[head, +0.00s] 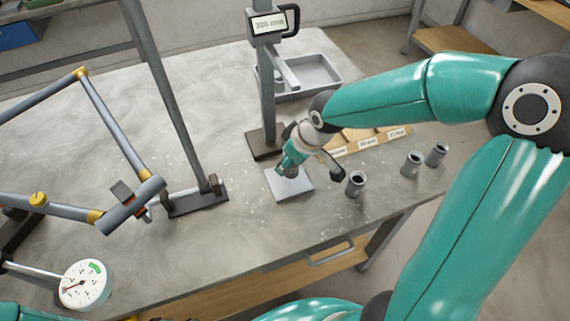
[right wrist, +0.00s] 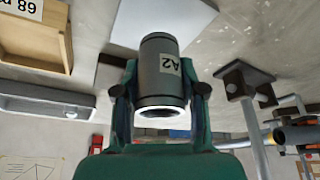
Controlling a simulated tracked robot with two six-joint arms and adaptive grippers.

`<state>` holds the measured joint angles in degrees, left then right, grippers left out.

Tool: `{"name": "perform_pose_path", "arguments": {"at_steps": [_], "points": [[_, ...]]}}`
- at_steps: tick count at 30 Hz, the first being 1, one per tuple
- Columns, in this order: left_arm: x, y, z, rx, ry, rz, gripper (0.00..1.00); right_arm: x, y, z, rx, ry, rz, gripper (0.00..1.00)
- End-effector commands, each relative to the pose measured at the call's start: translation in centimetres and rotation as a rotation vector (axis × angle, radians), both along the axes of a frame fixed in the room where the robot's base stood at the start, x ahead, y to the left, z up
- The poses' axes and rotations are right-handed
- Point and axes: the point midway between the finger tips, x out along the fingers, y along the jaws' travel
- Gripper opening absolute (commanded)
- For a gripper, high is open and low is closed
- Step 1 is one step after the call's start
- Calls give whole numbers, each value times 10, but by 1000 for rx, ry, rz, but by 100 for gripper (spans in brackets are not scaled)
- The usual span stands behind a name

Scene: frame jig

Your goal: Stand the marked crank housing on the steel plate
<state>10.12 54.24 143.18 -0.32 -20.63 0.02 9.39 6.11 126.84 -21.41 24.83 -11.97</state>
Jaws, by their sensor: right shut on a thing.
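My right gripper (head: 287,170) is low over the steel plate (head: 289,188) on the table. In the right wrist view it (right wrist: 160,100) is shut on a dark grey cylindrical crank housing (right wrist: 158,85) labelled A2, with a finger on each side. One open, bright-rimmed end of the housing faces the camera side. Its other end overlaps the edge of the plate (right wrist: 165,18) in the picture. I cannot tell whether the housing touches the plate. In the head view my gripper largely hides the housing. My left gripper is not in view.
Three other housings stand right of the plate: one close (head: 356,184), two farther (head: 411,164) (head: 436,154). A post with a display (head: 268,70) stands behind the plate, near a grey tray (head: 310,75) and labelled wooden box (head: 370,138). A tube frame (head: 115,130) and dial gauge (head: 84,284) are left.

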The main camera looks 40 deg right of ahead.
Motion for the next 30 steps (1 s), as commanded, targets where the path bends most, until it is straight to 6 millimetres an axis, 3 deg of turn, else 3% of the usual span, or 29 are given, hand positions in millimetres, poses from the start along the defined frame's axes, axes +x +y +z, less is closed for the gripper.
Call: {"name": "perform_pose_path", "arguments": {"at_steps": [5, 13, 24, 25, 29, 30], "points": [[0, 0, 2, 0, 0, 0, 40, 9, 3, -3, 0, 2, -1, 1], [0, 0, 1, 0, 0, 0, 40, 9, 2, -34, -1, 2, 0, 1], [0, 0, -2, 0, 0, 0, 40, 9, 2, -38, -1, 0, 0, 1], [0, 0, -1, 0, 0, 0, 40, 9, 2, -38, 0, 0, 0, 44], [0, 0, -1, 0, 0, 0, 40, 9, 2, -37, 0, 1, 0, 65], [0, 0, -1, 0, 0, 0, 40, 9, 2, -37, 0, 1, 0, 65]]}}
